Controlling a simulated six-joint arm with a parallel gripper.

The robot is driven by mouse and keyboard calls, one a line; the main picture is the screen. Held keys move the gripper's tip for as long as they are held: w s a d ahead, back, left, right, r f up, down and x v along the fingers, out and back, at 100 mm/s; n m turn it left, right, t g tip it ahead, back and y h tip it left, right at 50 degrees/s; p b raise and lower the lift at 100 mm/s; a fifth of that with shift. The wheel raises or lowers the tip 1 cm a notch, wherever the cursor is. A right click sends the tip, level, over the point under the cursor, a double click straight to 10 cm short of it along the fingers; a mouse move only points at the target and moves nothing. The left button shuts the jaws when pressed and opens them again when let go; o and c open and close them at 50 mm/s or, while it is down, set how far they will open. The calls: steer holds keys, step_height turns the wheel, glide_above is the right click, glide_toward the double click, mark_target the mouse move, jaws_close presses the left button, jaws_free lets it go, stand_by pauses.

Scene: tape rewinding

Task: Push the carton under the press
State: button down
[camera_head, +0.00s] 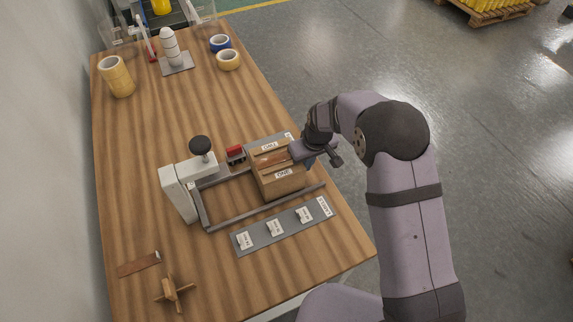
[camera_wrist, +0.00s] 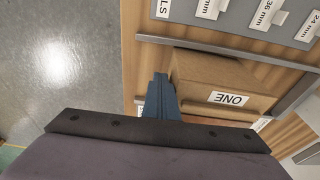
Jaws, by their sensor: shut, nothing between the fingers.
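The brown carton (camera_head: 279,175), labelled "ONE", sits between two grey guide rails on the wooden table. In the wrist view the carton (camera_wrist: 218,88) lies just beyond my fingers. The press (camera_head: 184,187), a white frame with a black knob (camera_head: 200,146) on top, stands to the left of the carton at the rails' left end. My gripper (camera_head: 303,153) is at the carton's right side. In the wrist view my gripper (camera_wrist: 160,88) shows its fingers shut and empty, close beside the carton; I cannot tell whether they touch it.
A grey board with labelled tags (camera_head: 284,229) lies in front of the near rail (camera_head: 262,209). A red-topped block (camera_head: 235,154) stands behind the far rail. A wooden cross (camera_head: 175,293) lies front left.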

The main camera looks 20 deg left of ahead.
mark_target(277, 171)
steer(key=shift+s+a, duration=6.2)
steer(key=shift+w+d, duration=0.1)
steer(key=shift+w+d+p, duration=0.3)
steer(key=shift+w+d, duration=0.15)
steer(key=shift+w, duration=0.05)
steer(key=shift+r, duration=0.15)
step_height(277, 171, up, 7)
steer(key=p, duration=0.4)
steer(key=shift+p, duration=0.4)
